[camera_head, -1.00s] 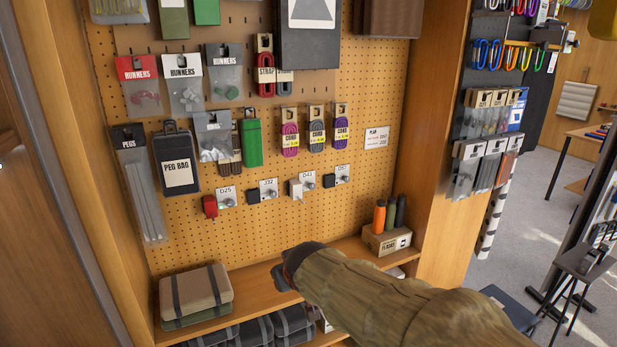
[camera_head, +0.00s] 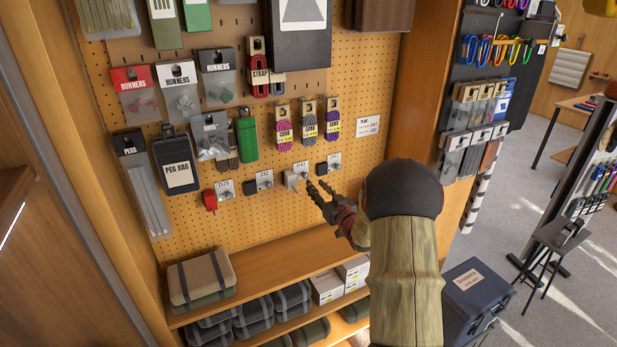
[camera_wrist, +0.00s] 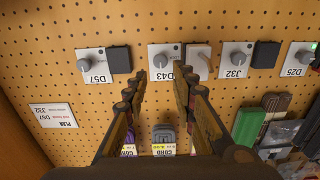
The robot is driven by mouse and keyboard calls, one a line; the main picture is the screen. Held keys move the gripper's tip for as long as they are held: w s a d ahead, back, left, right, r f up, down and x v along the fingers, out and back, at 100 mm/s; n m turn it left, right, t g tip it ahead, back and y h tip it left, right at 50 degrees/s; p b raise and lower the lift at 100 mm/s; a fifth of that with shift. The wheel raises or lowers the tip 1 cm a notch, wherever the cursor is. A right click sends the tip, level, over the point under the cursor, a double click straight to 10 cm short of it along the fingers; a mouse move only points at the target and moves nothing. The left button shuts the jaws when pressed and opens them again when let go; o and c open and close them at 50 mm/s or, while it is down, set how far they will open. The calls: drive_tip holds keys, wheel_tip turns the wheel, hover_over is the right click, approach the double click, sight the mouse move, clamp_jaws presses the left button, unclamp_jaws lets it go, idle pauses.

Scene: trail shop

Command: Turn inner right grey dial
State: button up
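A row of white plates with grey dials runs across the pegboard. The inner right grey dial is on the D43 plate (camera_head: 301,168), with a beige block (camera_head: 291,180) at its left. In the wrist view, which is upside down, this dial (camera_wrist: 160,60) shows between and just beyond my fingertips, with the beige block (camera_wrist: 199,62) close by one finger. My gripper (camera_head: 318,189) is open in front of the board, just below and right of the D43 plate. It also shows in the wrist view (camera_wrist: 161,78), fingers spread and empty. Contact with the dial cannot be told.
Neighbouring plates are J32 (camera_head: 265,179) on the left and D57 (camera_head: 329,162) on the right, each beside a black block. Cord packs (camera_head: 308,125) hang above. A card (camera_head: 368,125) hangs at right. A wooden shelf (camera_head: 260,262) juts out below.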

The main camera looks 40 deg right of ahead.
sight(307, 176)
drive_tip(key=x, duration=0.7)
drive_tip(key=shift+s, duration=0.1)
drive_tip(key=shift+c, duration=0.8)
clamp_jaws()
